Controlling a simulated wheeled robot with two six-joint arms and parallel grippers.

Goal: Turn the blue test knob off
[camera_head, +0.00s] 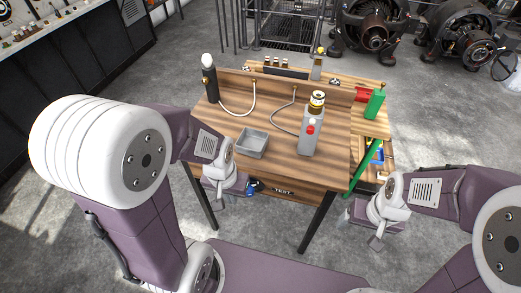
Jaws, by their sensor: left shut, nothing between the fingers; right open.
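The blue knob (253,188) is small and sits on the front edge of the wooden workbench, left of a dark plate marked TEST (283,191). My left gripper (243,189) is shut and empty at the bench front, close beside the knob on its left. I cannot tell whether the fingers touch it, and its exact turn is too small to read. My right gripper (376,242) is open and empty, low in front of the bench's right side, well away from the knob.
The wooden workbench (215,122) carries a grey tray (252,143), a grey device with a red button (309,136), a black-handled lamp (209,77) and a green box (375,104). Large dynamos (373,32) stand behind.

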